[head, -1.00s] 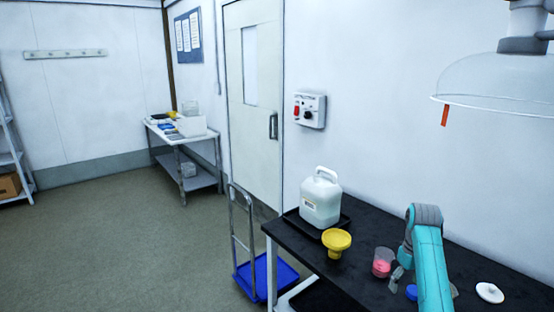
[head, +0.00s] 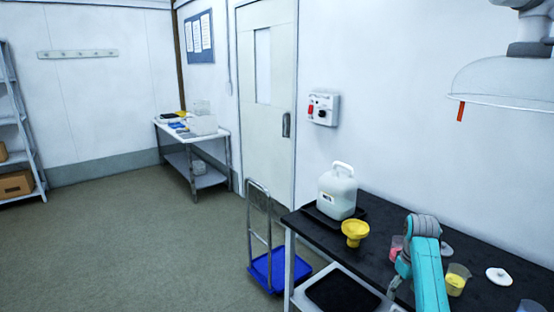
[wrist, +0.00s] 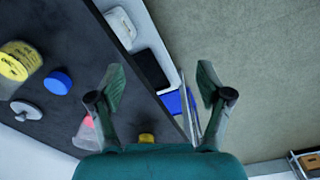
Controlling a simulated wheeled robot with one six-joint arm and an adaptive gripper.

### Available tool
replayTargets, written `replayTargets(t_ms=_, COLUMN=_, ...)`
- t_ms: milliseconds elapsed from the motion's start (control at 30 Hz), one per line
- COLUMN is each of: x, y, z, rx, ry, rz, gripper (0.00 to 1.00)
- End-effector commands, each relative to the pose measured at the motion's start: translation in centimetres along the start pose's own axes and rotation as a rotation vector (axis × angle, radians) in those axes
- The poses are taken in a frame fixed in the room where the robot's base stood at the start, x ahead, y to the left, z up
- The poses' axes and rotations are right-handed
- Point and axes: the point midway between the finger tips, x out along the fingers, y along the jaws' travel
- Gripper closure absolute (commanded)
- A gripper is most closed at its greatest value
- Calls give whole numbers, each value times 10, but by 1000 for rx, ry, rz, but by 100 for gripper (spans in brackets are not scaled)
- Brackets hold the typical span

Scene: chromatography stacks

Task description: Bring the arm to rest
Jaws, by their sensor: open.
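My arm, teal with grey joints, reaches over the front of the black bench (head: 290,218) in the head view. My gripper (wrist: 160,80) is open in the wrist view, its two fingers wide apart with nothing between them. It appears over the bench's front edge. In the head view the arm mostly hides the gripper; one grey finger shows low beside the arm. A beaker of pink liquid (head: 396,246) stands just left of the arm, and a beaker with yellow contents (head: 457,279) just right of it.
A white jug (head: 338,194) stands on a dark tray, with a yellow funnel (head: 355,231) nearby. A white lid (head: 498,275) lies right; a blue cap (wrist: 57,83) shows in the wrist view. A blue trolley (head: 278,270) stands at the bench's left end. Open floor lies left.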

Motion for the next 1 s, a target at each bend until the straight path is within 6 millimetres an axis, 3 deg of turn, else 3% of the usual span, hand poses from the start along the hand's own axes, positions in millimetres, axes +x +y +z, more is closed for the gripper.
replayTargets(t_ms=267, x=45, y=-14, z=8, rx=10, ry=42, rz=23, gripper=22)
replayTargets(t_ms=467, x=93, y=-31, z=20, rx=21, ry=95, rz=50, gripper=22)
replayTargets(t_ms=700, x=171, y=-69, z=55, rx=46, ry=203, rz=97, gripper=22)
replayTargets(t_ms=1000, x=242, y=-121, z=116, rx=78, ry=350, rz=147, gripper=22)
